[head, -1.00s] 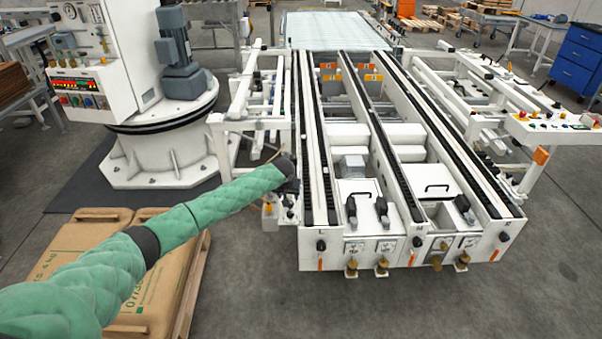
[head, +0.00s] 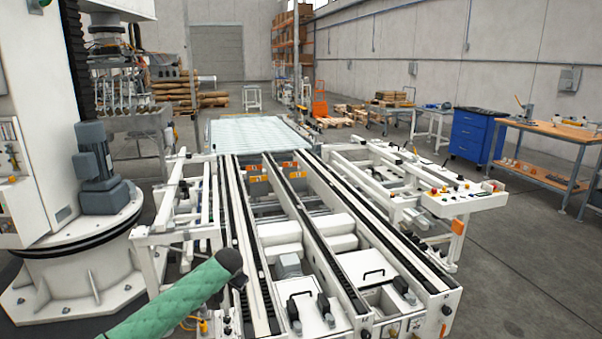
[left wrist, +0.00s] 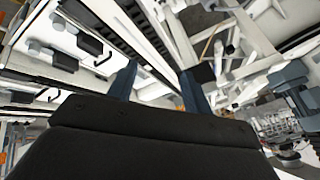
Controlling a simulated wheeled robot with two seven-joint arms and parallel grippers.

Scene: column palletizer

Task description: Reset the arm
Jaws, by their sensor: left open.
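My left arm, in a green sleeve, comes in from the bottom of the head view. It ends in a dark cuff with the left gripper (head: 238,284) by the left rail of the white chain conveyor (head: 290,250). In the left wrist view the left gripper (left wrist: 160,86) shows two dark fingers spread apart with nothing between them. White conveyor frames and a dark chain lie beyond the fingers. I cannot tell how far the fingers are from the rail. My right arm and gripper are in neither view.
The white column machine (head: 85,230) stands close on the left. A control panel (head: 465,197) on a white frame is at the right. A blue cabinet (head: 472,135) and a wooden workbench (head: 550,130) stand further back right. The floor at the lower right is clear.

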